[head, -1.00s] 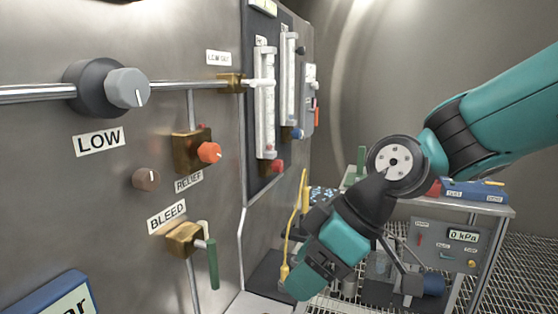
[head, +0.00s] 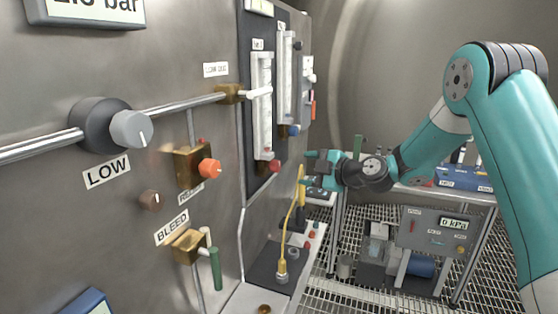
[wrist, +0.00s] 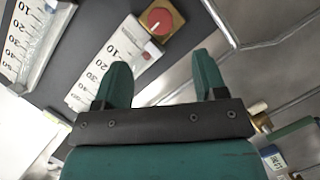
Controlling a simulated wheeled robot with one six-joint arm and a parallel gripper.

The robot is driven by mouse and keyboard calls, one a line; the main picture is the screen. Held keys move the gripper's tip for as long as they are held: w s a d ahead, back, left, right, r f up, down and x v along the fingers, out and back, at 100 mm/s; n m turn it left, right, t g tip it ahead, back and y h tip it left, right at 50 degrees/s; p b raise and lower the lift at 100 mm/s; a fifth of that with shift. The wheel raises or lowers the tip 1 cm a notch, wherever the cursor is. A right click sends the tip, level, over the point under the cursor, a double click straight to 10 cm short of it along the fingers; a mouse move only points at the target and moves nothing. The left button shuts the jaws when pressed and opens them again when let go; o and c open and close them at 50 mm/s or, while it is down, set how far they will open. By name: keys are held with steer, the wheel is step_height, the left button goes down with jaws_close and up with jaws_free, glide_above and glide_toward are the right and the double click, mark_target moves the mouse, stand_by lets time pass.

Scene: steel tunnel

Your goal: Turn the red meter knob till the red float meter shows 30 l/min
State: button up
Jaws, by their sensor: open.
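The red meter knob (head: 274,166) sits on the panel at the foot of the red float meter (head: 262,105), a clear upright tube with a scale. In the wrist view the red knob (wrist: 156,20) is on a brass block at the top, beyond my fingertips. The meter's scale (wrist: 112,60) shows there with 10 nearest the knob, and a small red float (wrist: 147,56) lies at that low end, below the 10 mark. My gripper (head: 308,168) is open and empty, just right of the knob and apart from it. Its fingers (wrist: 160,66) partly cover the view.
A second float meter (head: 286,80) with a blue knob (head: 293,130) stands beyond the first. The orange relief knob (head: 209,168) is left on the panel.

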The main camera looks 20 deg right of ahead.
mark_target(279, 167)
steer(key=p+x, duration=0.4)
steer(key=x, duration=0.6)
steer(key=shift+w+a+f, duration=0.15)
steer(key=shift+w+a, duration=0.1)
steer(key=shift+w, duration=0.05)
steer(key=c, duration=0.9)
